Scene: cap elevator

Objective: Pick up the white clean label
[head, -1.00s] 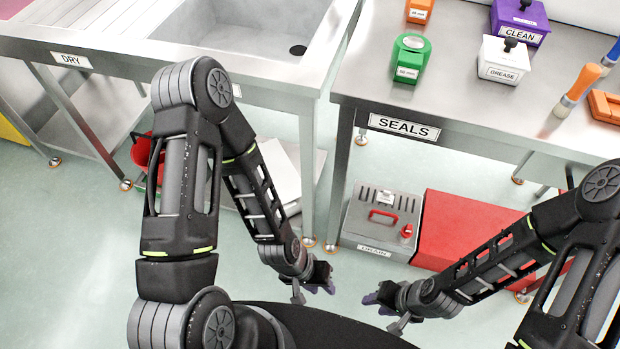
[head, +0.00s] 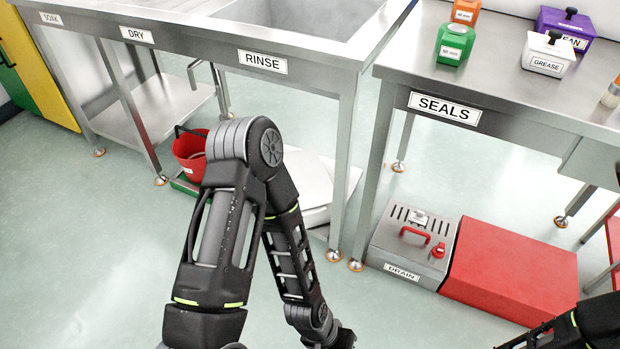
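The white CLEAN label (head: 573,42) is on the front of a purple box (head: 563,21) on the steel seals table, at the top right of the head view. A white GREASE box (head: 547,56) stands in front and hides the label's left part. My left gripper (head: 340,341) is mostly cut off by the bottom edge, far from the label, and its fingers do not show. My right forearm shows at the bottom right corner; its gripper is out of view.
A green box (head: 454,42) and an orange box (head: 465,11) stand left of the GREASE box on the seals table (head: 500,84). A grey DRAIN unit (head: 407,245) and a red block (head: 513,275) are on the floor. Open floor lies at the left.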

